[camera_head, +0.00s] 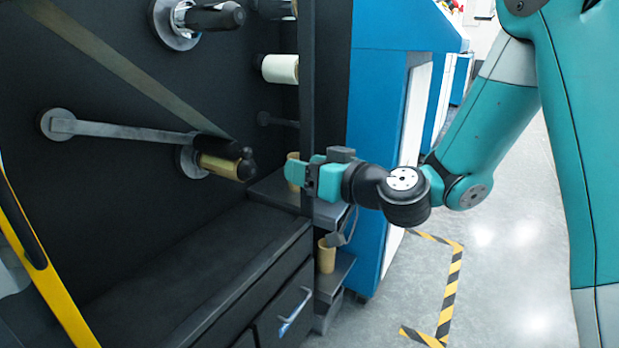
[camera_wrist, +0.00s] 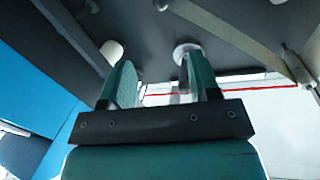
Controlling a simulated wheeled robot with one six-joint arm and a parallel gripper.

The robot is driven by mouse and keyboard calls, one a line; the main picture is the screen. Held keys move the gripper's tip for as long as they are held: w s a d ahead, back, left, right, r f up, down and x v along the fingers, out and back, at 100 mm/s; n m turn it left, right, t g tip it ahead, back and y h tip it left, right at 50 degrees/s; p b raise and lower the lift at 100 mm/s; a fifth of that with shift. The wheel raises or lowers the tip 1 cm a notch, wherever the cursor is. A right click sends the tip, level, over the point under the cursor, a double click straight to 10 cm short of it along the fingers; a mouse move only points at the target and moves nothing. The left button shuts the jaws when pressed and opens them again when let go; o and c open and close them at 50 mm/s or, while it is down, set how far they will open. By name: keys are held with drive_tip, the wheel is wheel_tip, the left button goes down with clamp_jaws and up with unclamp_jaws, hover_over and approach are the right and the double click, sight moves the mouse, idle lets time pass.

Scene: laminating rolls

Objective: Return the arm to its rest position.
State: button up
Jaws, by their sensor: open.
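My gripper (camera_head: 296,173) reaches left from my teal arm in the head view, close to the edge of the dark machine panel (camera_head: 100,100). In the wrist view my gripper (camera_wrist: 160,85) shows two teal fingers standing apart, with nothing between them. A roll spindle with a gold-brown core (camera_head: 220,165) sticks out of the panel, to the left of my gripper and apart from it. A tan core (camera_head: 292,168) shows partly behind my fingertips; I cannot tell whether they touch.
A dark upright post (camera_head: 306,80) and a blue cabinet (camera_head: 372,200) stand close to my gripper. Below it are a tan cylinder (camera_head: 326,256) on a small shelf and a dark drawer unit (camera_head: 284,300). A white roll (camera_head: 280,68) is above. Floor at right is clear, with striped tape (camera_head: 450,290).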

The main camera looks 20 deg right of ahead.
idle(0.4)
drive_tip(key=s+a+n+g+y, duration=0.2)
drive_tip(key=s+a+n+g, duration=0.3)
drive_tip(key=s+a+g, duration=0.6)
drive_tip(key=s+d+f+m+g+h, duration=0.2)
drive_tip(key=s+d+g+h, duration=0.35)
drive_tip(key=s, duration=0.95)
drive_tip(key=d+r+t+p, duration=0.1)
drive_tip(key=d+r+p, duration=0.2)
drive_tip(key=r+p, duration=2.1)
drive_tip(key=shift+s+d+t+h, duration=0.15)
drive_tip(key=shift+s+t+h, duration=0.05)
drive_tip(key=shift+t+h, duration=0.2)
